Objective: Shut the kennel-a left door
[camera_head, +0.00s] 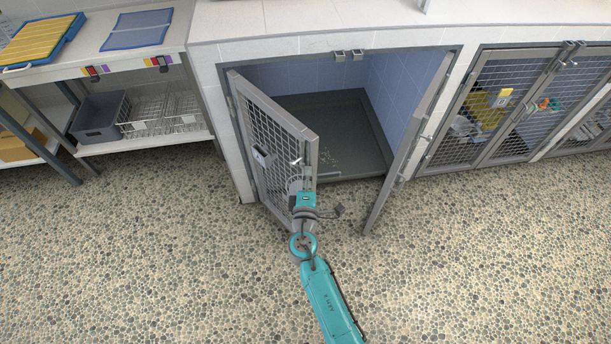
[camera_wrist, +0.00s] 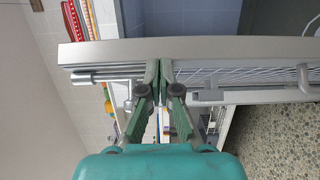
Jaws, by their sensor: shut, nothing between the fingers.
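The kennel's left door (camera_head: 275,150), a grey frame with wire mesh, stands partly open, swung out over the floor. The kennel's right door (camera_head: 408,145) also stands open, at the other side of the opening. My gripper (camera_head: 304,186) is at the left door's free edge, near its latch hardware. In the wrist view my gripper (camera_wrist: 159,72) is shut and empty, its fingertips against or just short of the left door's frame bar (camera_wrist: 220,50). I cannot tell whether they touch. My arm hides part of the door's lower edge in the head view.
The kennel interior (camera_head: 325,130) has a dark floor tray and blue tiled walls. Closed mesh kennels (camera_head: 500,105) stand to the right. A shelf unit (camera_head: 150,140) with a grey bin (camera_head: 97,118) and wire baskets stands at left. The pebbled floor (camera_head: 180,260) in front is clear.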

